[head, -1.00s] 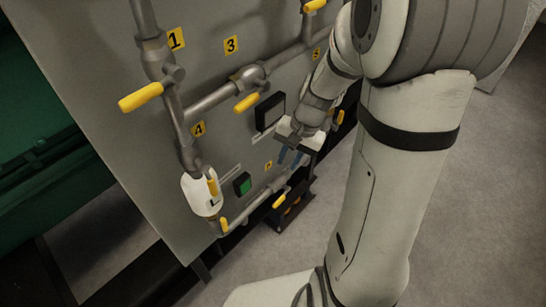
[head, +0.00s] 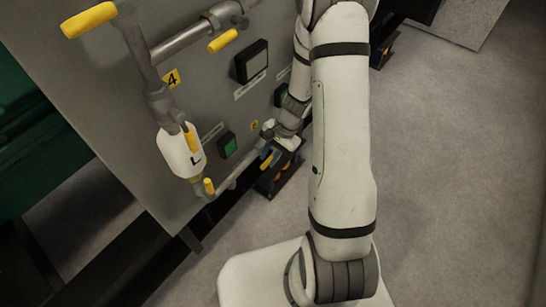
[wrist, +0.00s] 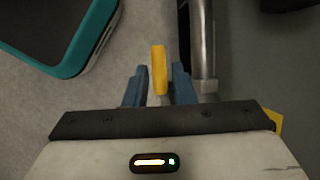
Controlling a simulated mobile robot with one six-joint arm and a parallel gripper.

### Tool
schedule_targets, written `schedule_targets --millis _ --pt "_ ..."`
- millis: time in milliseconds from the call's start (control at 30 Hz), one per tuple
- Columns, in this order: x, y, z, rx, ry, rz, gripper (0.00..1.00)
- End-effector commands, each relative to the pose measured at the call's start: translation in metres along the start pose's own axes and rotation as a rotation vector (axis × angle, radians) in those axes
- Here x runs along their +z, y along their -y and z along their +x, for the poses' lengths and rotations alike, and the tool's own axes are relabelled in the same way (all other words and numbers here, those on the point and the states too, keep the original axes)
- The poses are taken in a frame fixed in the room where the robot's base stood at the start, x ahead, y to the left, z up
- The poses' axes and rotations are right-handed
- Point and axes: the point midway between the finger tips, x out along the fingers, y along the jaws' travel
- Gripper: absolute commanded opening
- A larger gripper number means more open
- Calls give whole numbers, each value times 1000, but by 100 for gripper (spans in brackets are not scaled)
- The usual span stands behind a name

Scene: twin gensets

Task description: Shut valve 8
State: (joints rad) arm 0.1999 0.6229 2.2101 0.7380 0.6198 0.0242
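A yellow valve handle (wrist: 159,70) stands between my two blue fingertips in the wrist view, beside a grey pipe (wrist: 203,45). My gripper (wrist: 158,88) is open, with a finger on each side of the handle and narrow gaps visible. In the head view my gripper (head: 268,158) is at the low pipe run, by a yellow handle (head: 266,162) partly hidden by it. A small yellow label (head: 254,126) is on the panel just above; its number is too small to read surely.
A green button (head: 227,145) and a dark display (head: 251,61) are on the panel. A teal-edged dark object (wrist: 60,30) lies upper left in the wrist view. Floor on the right is clear.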

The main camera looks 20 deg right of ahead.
Motion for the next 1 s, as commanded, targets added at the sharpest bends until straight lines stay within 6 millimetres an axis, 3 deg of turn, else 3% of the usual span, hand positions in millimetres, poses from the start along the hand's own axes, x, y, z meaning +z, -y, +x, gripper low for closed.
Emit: schedule_targets --millis 367,633,967,1000 --pt "1 0 7 1 0 -1 22" --pt "1 0 7 1 0 -2 0" --pt "1 1 7 0 0 -3 0" --pt "-11 -7 0 -2 -3 2 0"
